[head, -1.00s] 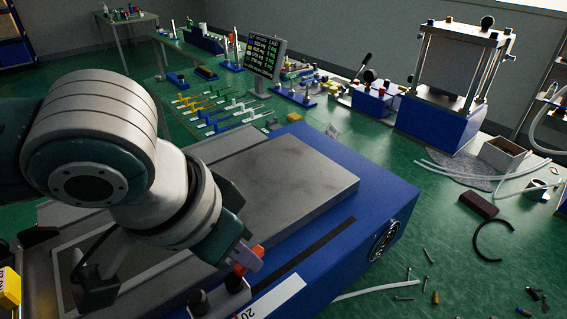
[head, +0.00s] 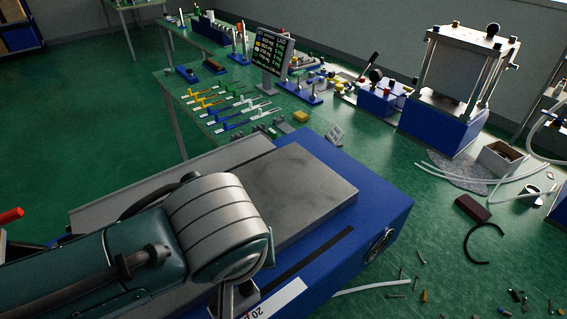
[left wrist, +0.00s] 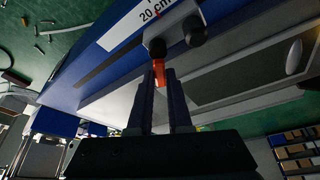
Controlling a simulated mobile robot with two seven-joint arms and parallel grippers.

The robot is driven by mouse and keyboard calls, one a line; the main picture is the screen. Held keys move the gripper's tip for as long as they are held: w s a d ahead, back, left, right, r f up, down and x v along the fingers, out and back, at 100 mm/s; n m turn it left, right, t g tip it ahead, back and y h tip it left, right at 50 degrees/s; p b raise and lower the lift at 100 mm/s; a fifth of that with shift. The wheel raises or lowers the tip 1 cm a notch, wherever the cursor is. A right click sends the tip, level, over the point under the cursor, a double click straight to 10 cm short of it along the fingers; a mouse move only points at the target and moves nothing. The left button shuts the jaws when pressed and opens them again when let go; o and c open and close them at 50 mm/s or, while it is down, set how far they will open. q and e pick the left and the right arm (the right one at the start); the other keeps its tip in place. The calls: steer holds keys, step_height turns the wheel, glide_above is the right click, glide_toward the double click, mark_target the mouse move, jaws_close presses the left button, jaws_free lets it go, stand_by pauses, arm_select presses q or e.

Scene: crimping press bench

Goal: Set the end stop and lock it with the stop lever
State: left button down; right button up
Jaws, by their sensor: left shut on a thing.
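In the left wrist view, the end stop (left wrist: 178,32) is a grey block with two black knobs, beside a white "20 cm" label on the blue bench machine. The orange-red stop lever (left wrist: 158,73) sticks out from it. My left gripper (left wrist: 161,78) has its two dark fingers closed on the lever's end. In the head view my left arm covers the lever and most of the stop, and my left fingers are hidden. The white label (head: 274,300) shows beside my wrist. My right gripper is in neither view.
The machine has a blue body (head: 375,215) and a grey top plate (head: 300,190). A red cylinder (head: 10,215) shows at the left edge. Small loose parts, a dark block (head: 472,208) and a black curved piece (head: 480,243) lie on the green surface at right. A display (head: 274,56) stands behind.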

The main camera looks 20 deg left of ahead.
arm_select(q)
steer(key=shift+n, duration=0.4)
steer(key=c, duration=0.8)
jaws_free()
steer(key=shift+c, duration=0.2)
steer(key=p+v, duration=0.1)
steer(key=v, duration=0.9)
steer(key=shift+p, duration=0.4)
